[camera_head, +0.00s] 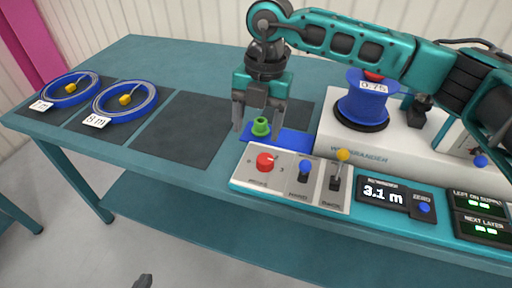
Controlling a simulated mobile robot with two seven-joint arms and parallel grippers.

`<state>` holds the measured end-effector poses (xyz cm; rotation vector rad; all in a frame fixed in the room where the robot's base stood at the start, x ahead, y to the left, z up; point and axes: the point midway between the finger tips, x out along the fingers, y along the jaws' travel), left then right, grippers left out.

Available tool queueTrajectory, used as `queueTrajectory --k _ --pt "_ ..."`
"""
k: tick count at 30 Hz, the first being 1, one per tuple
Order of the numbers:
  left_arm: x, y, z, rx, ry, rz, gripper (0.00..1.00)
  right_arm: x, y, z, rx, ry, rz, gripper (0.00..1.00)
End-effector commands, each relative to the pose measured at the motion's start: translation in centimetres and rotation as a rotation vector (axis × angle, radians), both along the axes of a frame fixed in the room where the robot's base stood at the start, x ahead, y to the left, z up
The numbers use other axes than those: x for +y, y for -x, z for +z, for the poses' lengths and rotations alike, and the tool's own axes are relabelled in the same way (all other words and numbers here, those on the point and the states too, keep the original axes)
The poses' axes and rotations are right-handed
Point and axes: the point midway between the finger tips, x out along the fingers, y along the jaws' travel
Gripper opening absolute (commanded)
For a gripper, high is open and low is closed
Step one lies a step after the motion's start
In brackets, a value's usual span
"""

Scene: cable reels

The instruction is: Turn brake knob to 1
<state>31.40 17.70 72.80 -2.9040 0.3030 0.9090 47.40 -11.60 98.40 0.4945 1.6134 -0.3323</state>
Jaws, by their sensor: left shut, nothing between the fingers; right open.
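A red knob (264,161) sits on the light control panel (243,179) at the front of the bench. Small marks stand around it, too small to read surely, with a label below; it looks like the brake knob. My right gripper (258,131) points down behind and above the red knob, apart from it. Its fingers are open, with a green knob-like piece (260,127) showing between them; I cannot tell whether they touch it. Only the dark tip of my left gripper (143,281) shows at the bottom edge, shut and empty, far from the panel.
A blue-knobbed switch (305,167) and a yellow-tipped lever (342,157) stand right of the red knob. A display (383,193) reads 3.1 m. A blue reel (366,103) sits on the white machine (420,148). Two blue cable coils (125,99) lie left; a dark mat (180,130) is bare.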

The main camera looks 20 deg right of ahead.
Motion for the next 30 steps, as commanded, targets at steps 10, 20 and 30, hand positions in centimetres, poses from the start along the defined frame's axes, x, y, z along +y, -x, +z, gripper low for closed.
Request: queueTrajectory --k 10,20,30 --pt "0.0 -0.1 0.0 -0.002 0.0 0.0 0.0 -2.9 -1.4 -0.4 -0.047 0.127 -0.075 0.68" --pt "0.0 -0.3 0.1 -0.006 0.0 0.0 0.0 -2.8 -1.2 -7.1 -0.045 0.124 -0.073 0.68" --pt "0.0 -0.3 0.1 -0.006 -0.001 0.001 0.0 -2.8 -1.3 -11.2 -0.047 0.121 -0.074 0.68"
